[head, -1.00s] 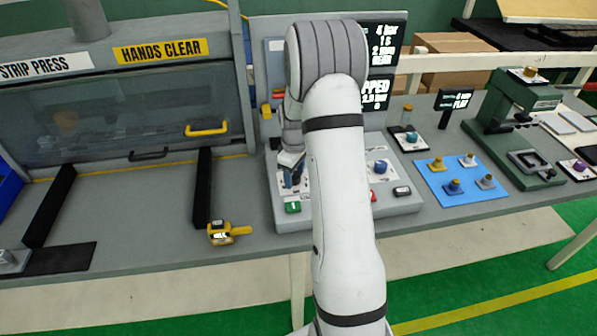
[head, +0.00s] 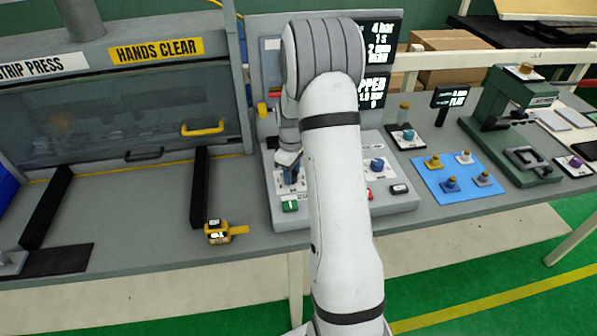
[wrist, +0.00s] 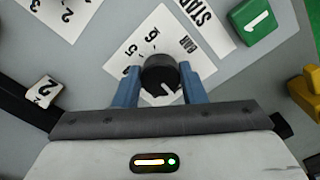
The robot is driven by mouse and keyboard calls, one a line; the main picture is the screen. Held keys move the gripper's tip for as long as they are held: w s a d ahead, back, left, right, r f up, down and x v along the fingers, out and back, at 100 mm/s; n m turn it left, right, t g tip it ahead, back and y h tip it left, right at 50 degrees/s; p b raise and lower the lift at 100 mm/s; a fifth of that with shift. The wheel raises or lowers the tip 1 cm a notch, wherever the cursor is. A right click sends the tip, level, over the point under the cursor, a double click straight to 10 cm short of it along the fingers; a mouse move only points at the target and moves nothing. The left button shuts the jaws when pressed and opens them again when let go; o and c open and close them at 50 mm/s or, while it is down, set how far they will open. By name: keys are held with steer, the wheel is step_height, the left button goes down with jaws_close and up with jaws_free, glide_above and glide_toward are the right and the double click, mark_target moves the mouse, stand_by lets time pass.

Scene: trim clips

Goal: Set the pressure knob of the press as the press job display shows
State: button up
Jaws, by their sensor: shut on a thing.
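The pressure knob (wrist: 161,73) is black with a white pointer line and sits on a white BAR scale card (wrist: 138,45). My gripper (wrist: 160,78) is shut on it, with one blue finger on each side. In the head view my gripper (head: 290,176) is low over the left part of the grey control console (head: 325,212). The job display (head: 380,45) behind my arm reads 4 bar, 1 s and further lines, its left edge hidden. A lower display (head: 375,92) is partly hidden, and its small figures are hard to read.
A green button marked 1 (wrist: 258,22) and a yellow part (wrist: 306,92) are near the knob. A blue knob (head: 377,165) is on the console's right.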

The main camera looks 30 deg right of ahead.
steer(key=shift+a, duration=0.15)
stand_by(0.7)
steer(key=o, duration=0.9)
steer(key=shift+a, duration=0.1)
steer(key=shift+o, duration=0.4)
steer(key=shift+r, duration=0.1)
step_height(320, 180, up, 8)
steer(key=shift+f+b, duration=0.2)
steer(key=shift+b, duration=0.65)
